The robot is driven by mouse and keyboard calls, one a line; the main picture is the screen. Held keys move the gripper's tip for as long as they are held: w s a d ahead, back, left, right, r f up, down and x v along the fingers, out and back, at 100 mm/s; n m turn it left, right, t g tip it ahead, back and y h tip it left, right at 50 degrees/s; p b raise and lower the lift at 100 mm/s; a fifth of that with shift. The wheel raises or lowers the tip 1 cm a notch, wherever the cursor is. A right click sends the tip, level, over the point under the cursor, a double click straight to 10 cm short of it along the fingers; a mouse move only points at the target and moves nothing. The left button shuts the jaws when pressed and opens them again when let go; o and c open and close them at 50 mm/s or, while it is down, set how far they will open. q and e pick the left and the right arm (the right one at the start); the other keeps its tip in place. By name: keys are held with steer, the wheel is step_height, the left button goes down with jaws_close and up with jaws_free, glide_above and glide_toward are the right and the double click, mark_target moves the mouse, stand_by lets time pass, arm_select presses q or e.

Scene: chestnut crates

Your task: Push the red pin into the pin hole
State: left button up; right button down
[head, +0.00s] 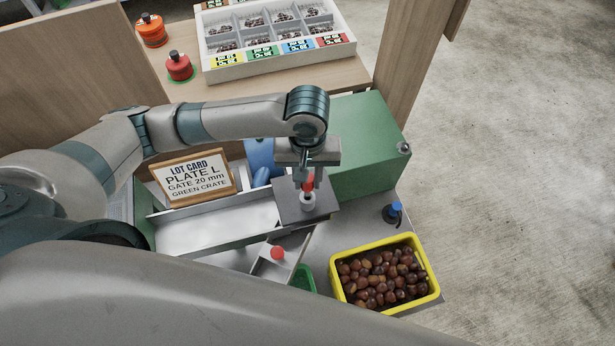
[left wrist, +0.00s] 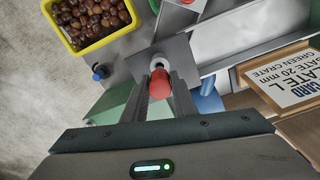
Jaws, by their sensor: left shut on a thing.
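The red pin (head: 308,185) stands upright between the fingers of my left gripper (head: 307,176), which is shut on it. In the left wrist view the pin's red end (left wrist: 160,84) shows between the two fingers of the gripper (left wrist: 163,88). The pin is right at the pale round collar of the pin hole (head: 308,202) on a dark grey plate (head: 290,213). The collar also shows in the left wrist view (left wrist: 157,60). The pin's lower end is hidden, so I cannot tell how deep it sits. My right gripper is out of view.
A metal chute (head: 215,232) and the lot card (head: 193,178) are left of the plate. A green box (head: 365,150) stands behind right. A yellow crate of chestnuts (head: 433,283) is at front right. A red knob (head: 278,253) is in front. A sorting tray (head: 290,62) is at the back.

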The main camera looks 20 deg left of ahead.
mark_target(307, 195)
arm_select(q)
steer(key=shift+f, duration=0.55)
stand_by(0.4)
steer(key=shift+f+b, duration=0.65)
steer(key=shift+f, duration=1.6)
steer(key=o, duration=1.2)
steer(key=shift+r, duration=0.1)
steer(key=shift+r+b, duration=0.3)
steer(key=shift+r, duration=0.5)
step_height(307, 195, up, 14)
steer(key=shift+f+b, duration=0.1)
steer(key=shift+b, duration=0.55)
steer(key=shift+r, duration=0.9)
steer(key=shift+s, duration=0.1)
